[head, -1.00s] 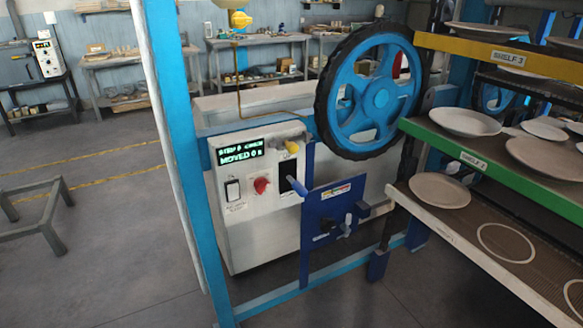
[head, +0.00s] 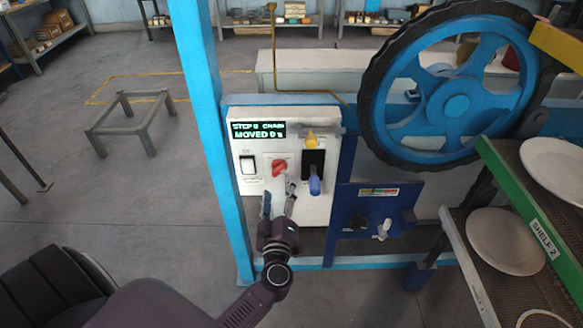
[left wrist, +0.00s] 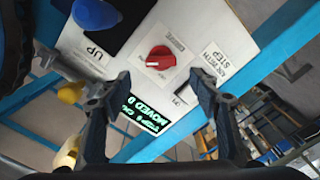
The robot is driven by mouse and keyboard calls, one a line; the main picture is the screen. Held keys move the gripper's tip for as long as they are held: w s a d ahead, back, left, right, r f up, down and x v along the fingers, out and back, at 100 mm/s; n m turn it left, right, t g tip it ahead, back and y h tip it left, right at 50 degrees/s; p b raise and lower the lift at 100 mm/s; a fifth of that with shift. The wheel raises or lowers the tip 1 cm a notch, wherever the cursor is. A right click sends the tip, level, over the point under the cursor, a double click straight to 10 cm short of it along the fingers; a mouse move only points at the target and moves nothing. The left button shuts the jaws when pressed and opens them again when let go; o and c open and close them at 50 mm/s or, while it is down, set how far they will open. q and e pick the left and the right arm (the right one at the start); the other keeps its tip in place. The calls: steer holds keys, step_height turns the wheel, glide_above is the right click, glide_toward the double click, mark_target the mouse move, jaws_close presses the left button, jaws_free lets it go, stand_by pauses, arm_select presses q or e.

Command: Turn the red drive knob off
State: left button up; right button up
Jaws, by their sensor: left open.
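The red drive knob (head: 279,167) sits on the white control panel (head: 301,205), below the green-lit display (head: 258,130). In the left wrist view the red knob (left wrist: 160,58) shows upside down on its plate, ahead of the fingers. My left gripper (head: 278,202) is open and empty just below the knob in the head view. Its two fingers (left wrist: 158,92) stand apart, and neither appears to hold the knob. My right gripper is not in view.
A blue-handled lever (head: 314,185) and a yellow knob (head: 311,139) are right of the red knob. A black-and-white switch (head: 248,165) is to its left. A blue post (head: 205,120), a large blue wheel (head: 450,90) and plate shelves (head: 530,200) flank the panel.

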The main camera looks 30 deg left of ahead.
mark_target(278, 172)
arm_select(q)
steer(key=x, duration=0.6)
steer(key=shift+a+p, duration=0.15)
steer(key=shift+p, duration=0.2)
steer(key=shift+w+a, duration=0.15)
steer(key=shift+w, duration=0.15)
steer(key=shift+a, duration=0.1)
steer(key=c, duration=1.2)
steer(key=shift+o, duration=0.2)
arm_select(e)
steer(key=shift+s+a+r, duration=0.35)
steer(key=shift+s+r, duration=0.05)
